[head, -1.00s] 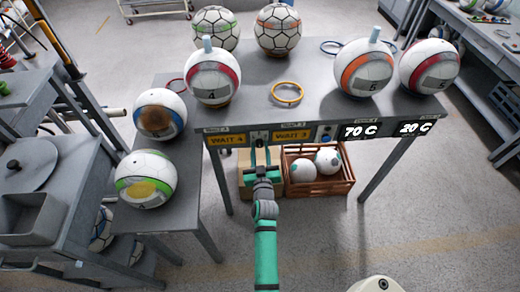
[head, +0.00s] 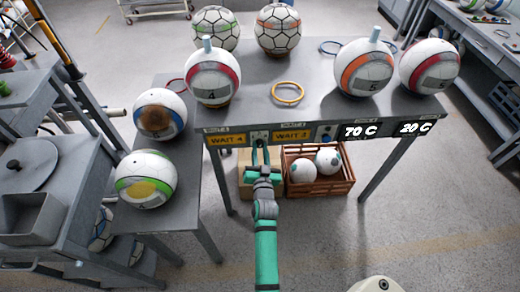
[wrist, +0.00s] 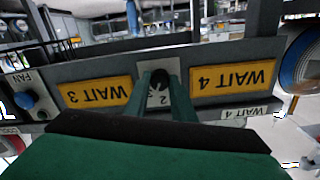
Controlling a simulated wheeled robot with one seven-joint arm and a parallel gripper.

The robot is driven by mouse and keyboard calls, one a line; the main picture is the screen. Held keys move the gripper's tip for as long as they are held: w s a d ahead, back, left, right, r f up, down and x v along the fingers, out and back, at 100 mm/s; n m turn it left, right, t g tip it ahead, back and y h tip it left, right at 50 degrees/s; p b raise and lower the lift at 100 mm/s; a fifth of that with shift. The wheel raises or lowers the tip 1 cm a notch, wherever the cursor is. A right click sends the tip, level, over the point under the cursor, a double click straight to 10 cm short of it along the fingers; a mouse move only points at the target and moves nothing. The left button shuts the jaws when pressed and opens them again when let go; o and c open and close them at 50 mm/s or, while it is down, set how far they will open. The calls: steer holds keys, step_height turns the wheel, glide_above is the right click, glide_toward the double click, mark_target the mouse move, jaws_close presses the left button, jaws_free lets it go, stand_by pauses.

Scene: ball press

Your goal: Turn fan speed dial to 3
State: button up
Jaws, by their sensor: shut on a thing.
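A small dark dial (wrist: 160,82) sits on a pale plate with numerals, between the two yellow WAIT signs on the table's front edge. The plate (head: 260,135) also shows in the head view. My gripper (wrist: 163,84) is shut on the dial, one green finger at each side. In the head view my gripper (head: 260,150) reaches up to the front panel from below. The fingers hide part of the plate, but a 2 shows in the wrist view. The dial's exact setting is hard to read.
The grey table (head: 310,100) holds several balls and a yellow ring (head: 287,93). A brown crate (head: 338,185) with two balls stands below, right of my gripper. A side bench (head: 190,190) with two balls is at left. Temperature displays read 70 C and 20 C.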

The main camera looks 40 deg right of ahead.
steer(key=m, duration=0.4)
steer(key=shift+m, duration=0.4)
steer(key=shift+s, duration=0.1)
stand_by(0.3)
steer(key=o, duration=1.1)
steer(key=shift+c, duration=0.2)
steer(key=v, duration=1)
steer(key=shift+s+a, duration=0.15)
steer(key=shift+s, duration=0.2)
